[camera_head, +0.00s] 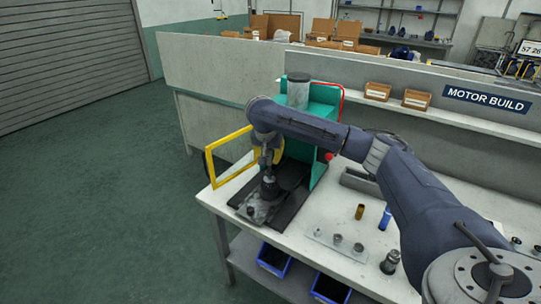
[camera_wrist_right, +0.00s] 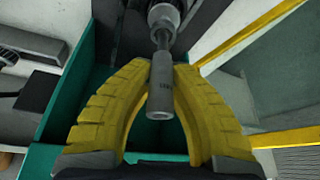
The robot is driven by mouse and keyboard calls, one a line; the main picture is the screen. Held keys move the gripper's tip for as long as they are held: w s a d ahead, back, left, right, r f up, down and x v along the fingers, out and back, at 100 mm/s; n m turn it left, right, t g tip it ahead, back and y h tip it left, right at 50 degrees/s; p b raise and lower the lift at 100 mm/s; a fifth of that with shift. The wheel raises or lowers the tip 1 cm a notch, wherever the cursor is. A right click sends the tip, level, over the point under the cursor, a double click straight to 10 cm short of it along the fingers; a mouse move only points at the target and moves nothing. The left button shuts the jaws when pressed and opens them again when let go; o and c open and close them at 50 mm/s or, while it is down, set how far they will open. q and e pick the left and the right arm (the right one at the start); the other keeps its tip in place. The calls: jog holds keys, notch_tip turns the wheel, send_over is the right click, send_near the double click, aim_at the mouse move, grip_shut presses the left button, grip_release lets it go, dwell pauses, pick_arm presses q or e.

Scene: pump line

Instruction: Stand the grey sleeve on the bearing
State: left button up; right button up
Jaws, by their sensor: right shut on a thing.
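The grey sleeve (camera_wrist_right: 160,98) is a small plain cylinder, seen in the wrist view. My right gripper (camera_wrist_right: 161,74) has its yellow fingers closed on both sides of the sleeve. A thin shaft and a thicker grey cylinder (camera_wrist_right: 164,14) line up beyond the sleeve's far end; I cannot tell whether they touch it. In the head view my right arm reaches over the green press (camera_head: 323,120), its wrist above the dark base. A grey part (camera_head: 259,209) lies on this base, with a dark round piece above it. I cannot make out the bearing. My left gripper is not in view.
The yellow guard frame (camera_head: 211,168) stands open left of the press. On the white table (camera_head: 315,220) are a plate with several small parts (camera_head: 337,239), a brass cylinder (camera_head: 360,211) and a blue one (camera_head: 385,218).

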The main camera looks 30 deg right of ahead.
jog(key=shift+f, duration=1.65)
jog(key=o, duration=1.3)
jog(key=shift+r, duration=0.1)
jog(key=shift+r, duration=2.9)
